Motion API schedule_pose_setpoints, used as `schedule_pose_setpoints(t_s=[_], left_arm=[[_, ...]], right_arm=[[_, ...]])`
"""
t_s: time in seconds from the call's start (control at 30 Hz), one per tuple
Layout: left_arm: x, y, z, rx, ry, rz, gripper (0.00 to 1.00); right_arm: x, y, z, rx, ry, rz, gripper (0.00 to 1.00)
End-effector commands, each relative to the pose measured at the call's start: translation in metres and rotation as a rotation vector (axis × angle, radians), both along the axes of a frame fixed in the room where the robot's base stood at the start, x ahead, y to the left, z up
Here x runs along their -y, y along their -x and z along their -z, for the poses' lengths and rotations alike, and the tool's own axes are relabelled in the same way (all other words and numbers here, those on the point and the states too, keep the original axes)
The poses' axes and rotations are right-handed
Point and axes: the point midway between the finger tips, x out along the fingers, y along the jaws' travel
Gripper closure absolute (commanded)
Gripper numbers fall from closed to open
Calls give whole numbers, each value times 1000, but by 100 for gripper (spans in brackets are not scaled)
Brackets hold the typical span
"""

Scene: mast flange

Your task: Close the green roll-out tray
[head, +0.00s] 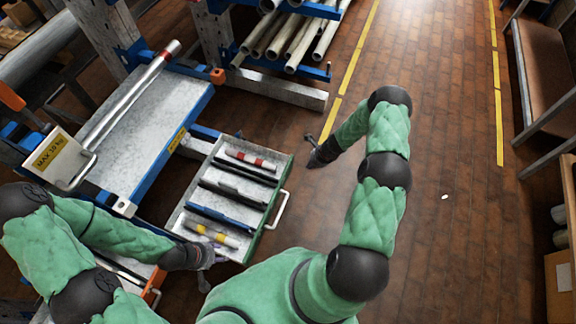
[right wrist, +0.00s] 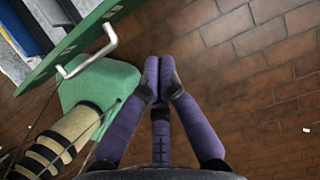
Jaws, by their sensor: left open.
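The green roll-out tray (head: 287,172) is pulled out from the rack, with a green front and a pale handle (head: 276,210). Several rod-like tools lie in its rows. In the right wrist view, the green front (right wrist: 75,42) and handle (right wrist: 90,58) are at upper left. My right gripper (head: 313,161) is beyond the tray's far front corner, apart from the handle. Its purple fingers (right wrist: 159,75) are shut, tips together, with nothing between them. My left gripper (head: 211,258) is open at the tray's near side; whether it touches is unclear.
An orange-edged tray (head: 153,290) is at lower left, partly hidden by my left arm. A blue-edged shelf (head: 150,120) with a metal tube stands left of the green tray. Pipes lie on a rack (head: 285,65) behind.

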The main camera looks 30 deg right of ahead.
Motion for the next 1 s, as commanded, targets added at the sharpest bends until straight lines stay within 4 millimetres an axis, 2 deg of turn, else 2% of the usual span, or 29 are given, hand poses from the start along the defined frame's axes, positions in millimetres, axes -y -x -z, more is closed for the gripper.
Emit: schedule_pose_setpoints(t_s=[0.17,0.63,0.8,1.0], left_arm=[[0,1,7,-2,0,1,54],[0,1,37,-1,0,0,54],[0,0,39,-1,0,0,54],[0,0,41,-1,0,0,54]], right_arm=[[-4,-4,17,-2,-4,7,100],[-25,-28,97,-1,-3,1,100],[-40,-46,94,1,0,-1,100],[-48,-56,93,1,-1,1,100]])
